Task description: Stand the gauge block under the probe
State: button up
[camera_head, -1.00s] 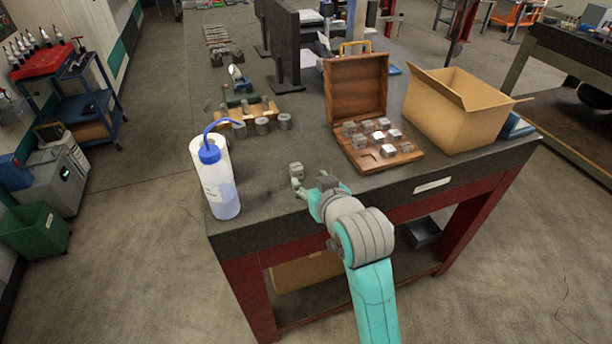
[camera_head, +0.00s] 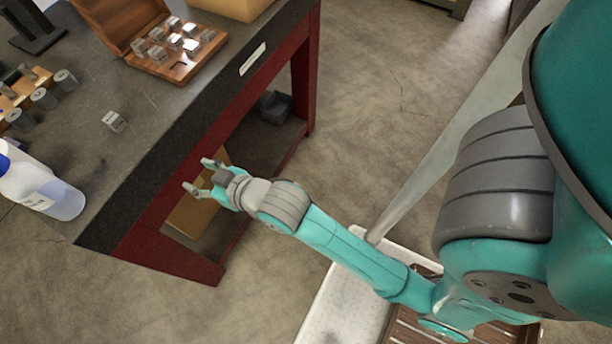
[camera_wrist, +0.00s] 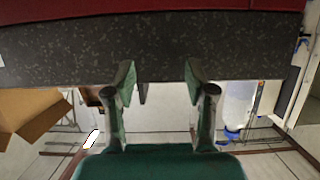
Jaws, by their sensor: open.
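A small grey metal block (camera_head: 113,121), apparently the gauge block, sits alone on the dark bench top in the head view. Whether it stands upright or lies flat I cannot tell. My gripper (camera_head: 198,175) is open and empty, to the right of and below the block in the picture, off the bench's front edge and apart from the block. In the wrist view, both fingers of my gripper (camera_wrist: 163,88) are spread with nothing between them. Part of a black stand (camera_head: 37,28) shows at the upper left; no probe is clearly visible.
A white bottle (camera_head: 40,185) stands left of the block. A wooden case (camera_head: 180,72) holds several metal blocks near the bench edge. Cylindrical pieces (camera_head: 44,99) sit at far left. A cardboard box (camera_wrist: 30,115) shows in the wrist view. Bench top around the block is clear.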

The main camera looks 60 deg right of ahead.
jog(key=s+f, duration=0.2)
jog(key=s, duration=0.6)
jog(key=s+f, duration=0.3)
jog(key=s, duration=0.5)
jog(key=shift+s+f, duration=0.15)
jog(key=shift+s, duration=0.1)
jog(key=shift+o, duration=0.3)
jog(key=f+v, duration=0.2)
jog(key=v, duration=1.2)
jog(key=shift+s+t, duration=0.4)
jog(key=shift+s, duration=0.15)
jog(key=shift+o, duration=0.2)
jog(key=shift+s+r, duration=0.25)
